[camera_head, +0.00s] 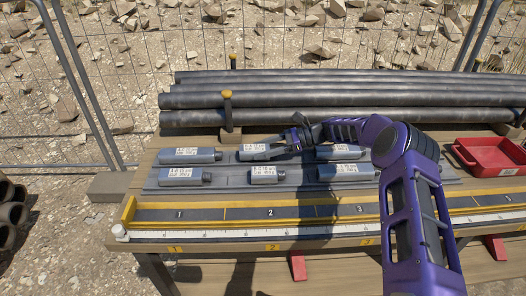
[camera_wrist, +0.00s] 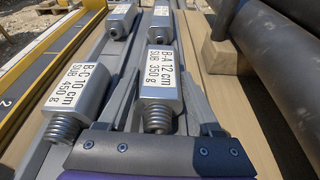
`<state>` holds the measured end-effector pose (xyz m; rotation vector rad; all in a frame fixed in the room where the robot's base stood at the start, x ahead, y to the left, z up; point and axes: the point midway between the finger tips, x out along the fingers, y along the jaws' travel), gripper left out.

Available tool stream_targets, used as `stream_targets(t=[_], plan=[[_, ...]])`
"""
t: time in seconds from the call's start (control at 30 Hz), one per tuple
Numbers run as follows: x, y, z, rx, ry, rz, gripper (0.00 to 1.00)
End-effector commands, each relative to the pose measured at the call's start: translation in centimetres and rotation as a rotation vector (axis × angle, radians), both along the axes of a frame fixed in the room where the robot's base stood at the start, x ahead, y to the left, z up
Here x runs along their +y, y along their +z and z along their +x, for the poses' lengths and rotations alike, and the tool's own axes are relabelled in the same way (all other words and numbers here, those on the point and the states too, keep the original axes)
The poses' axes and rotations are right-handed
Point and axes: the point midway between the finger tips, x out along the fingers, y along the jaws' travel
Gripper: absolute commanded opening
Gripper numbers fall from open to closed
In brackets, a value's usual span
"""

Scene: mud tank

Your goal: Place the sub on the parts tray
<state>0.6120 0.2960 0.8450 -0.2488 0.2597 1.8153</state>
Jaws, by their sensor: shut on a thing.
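My gripper (camera_head: 298,137) is at the back row of grey cylindrical subs and is shut on the middle one (camera_head: 254,152). In the wrist view, my gripper's fingers (camera_wrist: 166,92) flank this sub (camera_wrist: 160,82), labelled "B-A 12 cm SUB 350 g", with its threaded end towards my palm. It lies along the grey rack; I cannot tell whether it is lifted. A second sub (camera_wrist: 78,75), labelled "B-C 10 cm SUB 450 g", lies beside it in the front row. A red tray (camera_head: 490,156) stands at the right of the bench.
Other subs lie at the left (camera_head: 190,155) and right (camera_head: 344,171) of the grey rack (camera_head: 228,178). A yellow-edged strip with numbered sections (camera_head: 206,214) runs along the front. Long dark pipes (camera_head: 300,98) lie behind the rack. A wire fence stands beyond.

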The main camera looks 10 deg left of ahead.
Motion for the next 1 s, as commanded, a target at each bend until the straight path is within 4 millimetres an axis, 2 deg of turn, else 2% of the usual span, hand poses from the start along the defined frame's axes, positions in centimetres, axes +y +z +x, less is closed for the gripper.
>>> stream_targets(t=[0.4, 0.43, 0.57, 0.93, 1.0], plan=[[0.02, -0.79, 0.05, -0.002, 0.000, 0.002, 0.00], [-0.01, -0.72, 0.04, -0.001, -0.001, 0.000, 0.71], [-0.01, -0.70, 0.03, -0.001, -0.001, 0.000, 0.95], [0.00, -0.21, 0.04, -0.001, -0.001, 0.000, 0.96], [-0.69, -0.15, 0.29, -0.002, -0.003, -0.001, 0.96]])
